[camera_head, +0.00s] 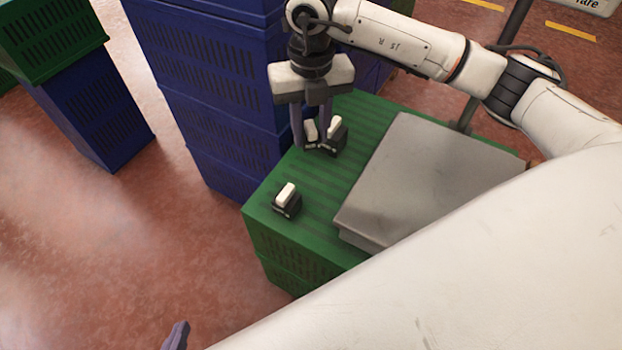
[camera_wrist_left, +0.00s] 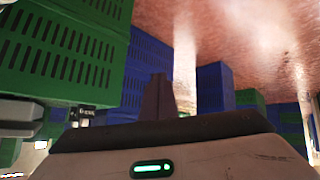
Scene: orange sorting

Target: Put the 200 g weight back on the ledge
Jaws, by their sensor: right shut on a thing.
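My right gripper (camera_head: 311,143) reaches down over the green crate top (camera_head: 285,170) in the head view. It is shut on a small dark weight with a white top (camera_head: 311,130), partly hidden by the fingers. A similar weight (camera_head: 337,137) stands close beside it on the right. Another dark weight with a white top (camera_head: 287,203) sits apart, near the crate's front left. No gram marking is readable, and whether the held weight touches the crate top cannot be told. My left gripper (camera_head: 177,337) shows only its tip low in the head view; in the left wrist view its fingers (camera_wrist_left: 165,98) are together and empty.
A grey scale plate (camera_head: 430,170) covers the right part of the green crate top. A tall stack of blue crates (camera_head: 215,95) stands directly left of my right gripper. More green and blue crates (camera_head: 85,110) stand further left, with open floor between.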

